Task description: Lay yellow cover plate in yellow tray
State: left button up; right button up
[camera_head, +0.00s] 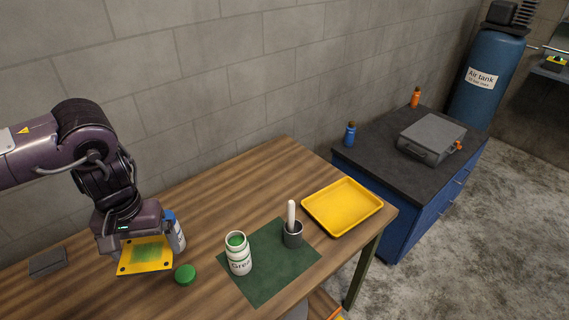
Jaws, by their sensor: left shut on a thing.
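The yellow cover plate (145,256) is a flat square with dark corner holes and a green patch in its middle. My left gripper (128,236) is shut on it and holds it at the left part of the wooden table. Whether the plate touches the table I cannot tell. The yellow tray (343,206) stands at the table's right end and looks empty. It is well to the right of the plate and the gripper. My right gripper is not in view.
A white grease jar (239,256) and a grey cup (293,236) with a white stick stand on a green mat (274,284) between plate and tray. A green lid (185,274), a white-blue bottle (176,236) and a grey block (47,262) are near the plate.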

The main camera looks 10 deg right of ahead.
aim_at(354, 210)
jog(key=i+l+z, duration=0.2)
jog(key=l+z, duration=0.15)
jog(key=i+l+z, duration=0.45)
jog(key=z, duration=0.2)
jog(key=i+l, duration=0.25)
